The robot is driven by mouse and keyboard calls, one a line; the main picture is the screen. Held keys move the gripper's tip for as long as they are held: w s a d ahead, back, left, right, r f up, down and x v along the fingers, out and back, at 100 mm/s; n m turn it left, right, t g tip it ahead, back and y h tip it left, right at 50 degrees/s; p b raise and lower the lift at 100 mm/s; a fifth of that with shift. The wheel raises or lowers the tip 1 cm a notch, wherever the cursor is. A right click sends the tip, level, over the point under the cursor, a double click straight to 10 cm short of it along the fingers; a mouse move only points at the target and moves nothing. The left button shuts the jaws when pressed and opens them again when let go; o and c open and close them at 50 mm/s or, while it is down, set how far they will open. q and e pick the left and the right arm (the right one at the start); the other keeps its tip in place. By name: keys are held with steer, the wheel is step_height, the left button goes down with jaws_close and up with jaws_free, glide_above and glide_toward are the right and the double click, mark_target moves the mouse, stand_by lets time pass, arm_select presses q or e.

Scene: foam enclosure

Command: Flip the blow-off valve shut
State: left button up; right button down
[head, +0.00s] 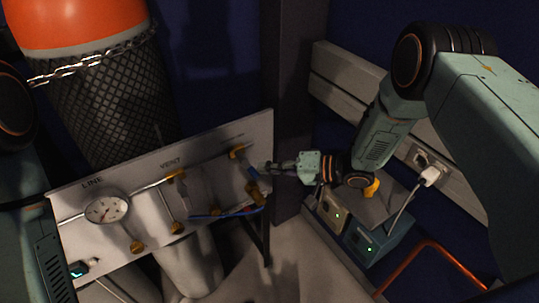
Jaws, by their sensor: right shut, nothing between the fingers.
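A pale upright panel (150,225) carries a round dial gauge (106,208), thin pipes and several brass-coloured valve fittings. The words LINE and VENT are readable on it. A valve (237,152) with a brass-yellow part sits near the panel's right end, with another brass fitting (254,194) below it. No blow-off label is readable, so I cannot tell for sure which valve that is. My right gripper (268,167) reaches in from the right. It is shut and empty, with its fingertips close to the right-end valve; I cannot tell whether they touch. My left gripper is out of view.
A tall cylinder with an orange top (75,22), black netting and a chain stands behind the panel. Boxes with green lights (365,245) sit below my right arm. An orange pipe (432,246) is at lower right. A dark post (292,90) rises behind the gripper.

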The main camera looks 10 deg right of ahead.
steer(key=f+m+y+b, duration=0.1)
steer(key=a+m+y+b, duration=0.1)
steer(key=b, duration=0.1)
steer(key=shift+s+a+f+t, duration=0.15)
steer(key=shift+s+f+t, duration=0.05)
steer(key=shift+f+t, duration=0.15)
steer(key=shift+s+a+f+b, duration=0.1)
steer(key=shift+a+b, duration=0.15)
steer(key=shift+b, duration=0.15)
steer(key=f+v, duration=0.1)
steer(key=v, duration=1.1)
steer(key=shift+r, duration=0.4)
